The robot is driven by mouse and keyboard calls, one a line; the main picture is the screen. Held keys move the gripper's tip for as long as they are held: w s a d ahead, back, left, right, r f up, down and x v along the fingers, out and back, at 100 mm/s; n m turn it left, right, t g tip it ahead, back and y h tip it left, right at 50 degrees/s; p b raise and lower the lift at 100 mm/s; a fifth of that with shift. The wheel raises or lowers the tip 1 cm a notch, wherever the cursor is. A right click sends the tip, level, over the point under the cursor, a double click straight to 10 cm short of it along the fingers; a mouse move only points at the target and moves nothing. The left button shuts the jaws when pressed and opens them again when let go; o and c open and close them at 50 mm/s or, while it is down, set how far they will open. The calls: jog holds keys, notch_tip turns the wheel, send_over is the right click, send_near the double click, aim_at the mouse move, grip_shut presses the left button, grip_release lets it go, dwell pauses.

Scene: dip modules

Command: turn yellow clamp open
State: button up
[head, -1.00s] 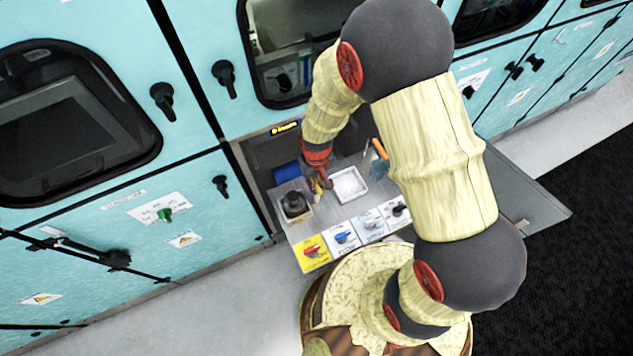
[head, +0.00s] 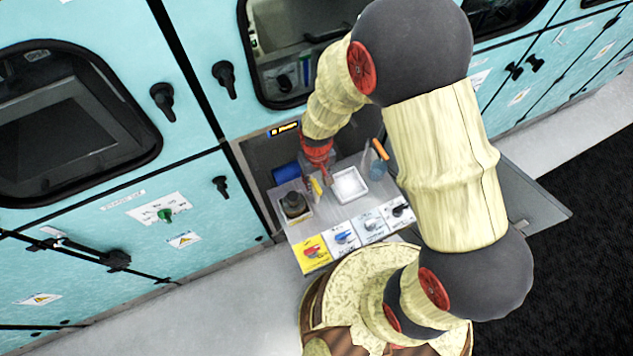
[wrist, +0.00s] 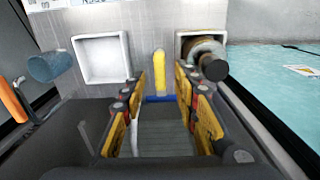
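The yellow clamp (head: 316,187) shows in the head view as a small yellow handle on the grey work surface, between a black round part and a white tray. In the wrist view the clamp (wrist: 159,64) stands upright, with a blue piece at its foot. My gripper (head: 322,172) is just behind and above it in the head view. In the wrist view my gripper (wrist: 160,84) is open, with one finger on each side of the clamp's line of sight. The fingers appear apart from the clamp. I cannot tell the exact depth gap.
A white tray (head: 349,186) lies right of the clamp; a black round part (head: 294,204) sits left. An orange-handled tool in a cup (head: 379,160) stands right.

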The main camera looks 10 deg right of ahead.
notch_tip(320, 180, up, 10)
dwell(0.3)
jog(key=shift+f, duration=0.15)
